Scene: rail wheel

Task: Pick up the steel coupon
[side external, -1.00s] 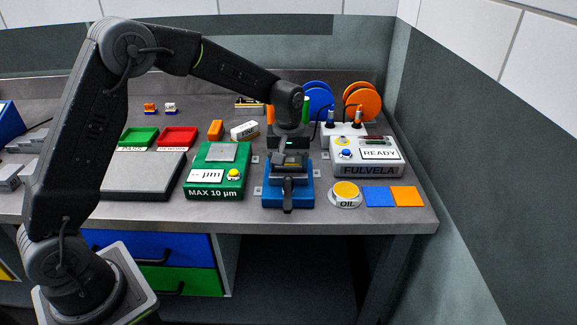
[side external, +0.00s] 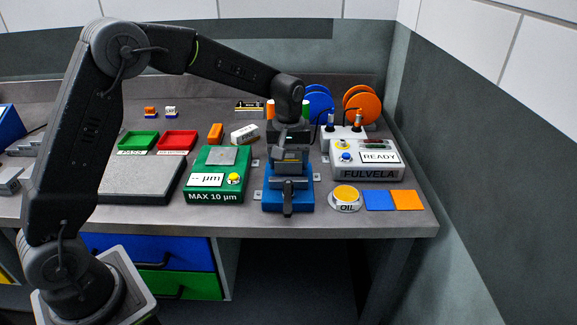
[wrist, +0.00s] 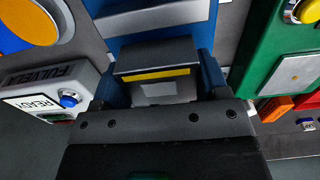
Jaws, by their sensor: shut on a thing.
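A blue vise (side external: 270,200) with dark jaws stands near the front of the bench, its handle facing the front edge. My gripper (side external: 290,152) is right over the vise, pointing down. In the wrist view my gripper (wrist: 158,100) is shut on a small flat grey piece, which appears to be the steel coupon (wrist: 158,90). The piece lies beside a dark block with a yellow stripe (wrist: 155,73), between blue parts of the vise. In the side view the coupon is hidden by my gripper and the jaws. I cannot tell whether it is clear of the vise.
Left of the vise is a green gauge (side external: 214,196) marked MAX 10 µm. To the right are a white FULVELA box (side external: 365,173), an oil pot (side external: 345,194), and blue and orange squares (side external: 379,200). Spools (side external: 318,98) stand behind. Only narrow gaps surround the vise.

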